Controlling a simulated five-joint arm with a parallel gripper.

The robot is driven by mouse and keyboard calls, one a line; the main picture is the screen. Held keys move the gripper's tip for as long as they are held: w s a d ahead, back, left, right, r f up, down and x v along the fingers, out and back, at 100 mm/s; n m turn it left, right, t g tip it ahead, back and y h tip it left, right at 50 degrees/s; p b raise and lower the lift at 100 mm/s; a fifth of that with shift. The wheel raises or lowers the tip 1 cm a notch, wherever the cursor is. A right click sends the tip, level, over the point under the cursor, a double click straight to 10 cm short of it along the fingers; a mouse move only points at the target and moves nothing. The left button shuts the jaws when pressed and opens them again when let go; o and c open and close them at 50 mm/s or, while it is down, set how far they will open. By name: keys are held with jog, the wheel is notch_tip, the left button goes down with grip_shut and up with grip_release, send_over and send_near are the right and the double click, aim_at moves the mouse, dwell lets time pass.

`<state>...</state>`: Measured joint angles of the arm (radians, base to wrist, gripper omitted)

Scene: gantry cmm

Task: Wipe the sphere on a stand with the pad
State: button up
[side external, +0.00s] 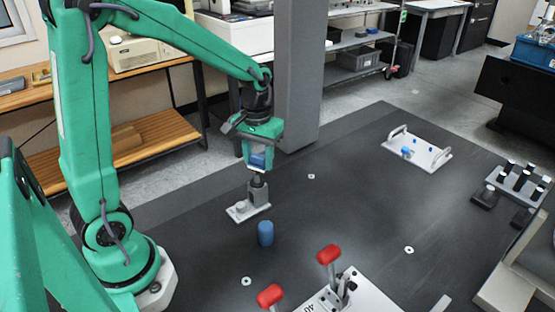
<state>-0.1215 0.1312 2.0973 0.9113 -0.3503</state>
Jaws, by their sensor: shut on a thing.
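My gripper (259,158), at the end of my green arm, points down and is shut on a blue piece, which looks like the pad (258,161). A grey stand (258,194) on a light base plate (238,213) stands on the dark table right below the gripper. The top of this stand is a small rounded grey part (257,180), too small to tell for certain as the sphere. The pad is above it, and a small gap seems to show between them.
A blue cylinder (265,233) stands on the table in front of the stand. Red-handled clamps (328,254) on a white plate are at the front. A white tray with handles (416,152) is at the back right. A block with several pins (518,182) is at the right. The table's middle is mostly clear.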

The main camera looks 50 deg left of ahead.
aim_at(256, 155)
jog(key=shift+s+a, duration=0.5)
jog(key=shift+a, duration=0.3)
jog(key=shift+w+d, duration=0.3)
jog(key=shift+d, duration=0.25)
jog(key=shift+w+d, duration=0.25)
jog(key=shift+d, duration=0.25)
dwell(0.6)
jog(key=shift+s+a, duration=0.25)
jog(key=shift+a, duration=0.3)
jog(key=shift+s+a, duration=0.25)
jog(key=shift+a, duration=0.25)
dwell(0.6)
jog(key=shift+w+d, duration=0.25)
jog(key=shift+d, duration=0.3)
jog(key=shift+w+d, duration=0.25)
jog(key=shift+d, duration=0.25)
dwell(0.5)
jog(key=shift+s+a, duration=0.25)
jog(key=shift+a, duration=0.3)
dwell(0.5)
jog(key=shift+r, duration=0.15)
jog(key=shift+r, duration=3.4)
